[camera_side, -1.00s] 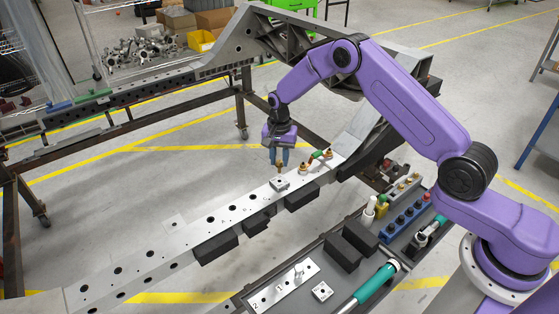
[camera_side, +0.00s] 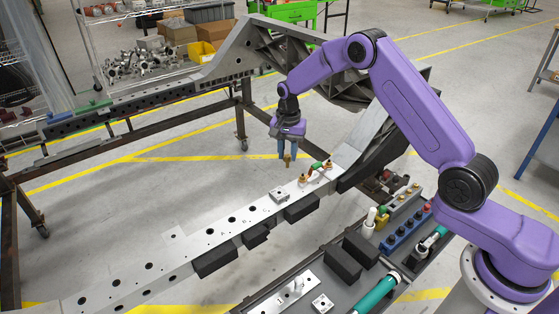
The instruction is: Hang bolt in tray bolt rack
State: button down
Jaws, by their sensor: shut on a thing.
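My gripper (camera_side: 288,153) is shut on a small brass-coloured bolt (camera_side: 288,161), which points down from between the blue fingers. It is in the air above and behind the grey chassis rail (camera_side: 190,244), clear of the small metal block (camera_side: 279,195) on it. In the tray (camera_side: 335,240) at the lower right stand a blue rack (camera_side: 407,232) with several dark-topped pieces and, behind it, a grey rack (camera_side: 397,199) with small brass-coloured pieces. I cannot tell which is the bolt rack, and its free places are too small to make out.
The tray also holds black blocks (camera_side: 342,262), a white bottle (camera_side: 370,219) and a teal-handled tool (camera_side: 376,294).

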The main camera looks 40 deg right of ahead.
jog(key=s+d+m, duration=0.2)
jog(key=s+d, duration=0.1)
jog(key=d, duration=0.7)
jog(key=s+d+m, duration=0.3)
jog(key=d, duration=0.7)
jog(key=s+d+m, duration=0.5)
jog(key=s+d, duration=0.9)
jog(key=d, duration=0.2)
notch_tip(320, 180, down, 23)
jog(key=shift+s, duration=0.25)
jog(key=shift+a, duration=0.1)
jog(key=shift+f, duration=1.55)
jog(key=shift+f, duration=0.1)
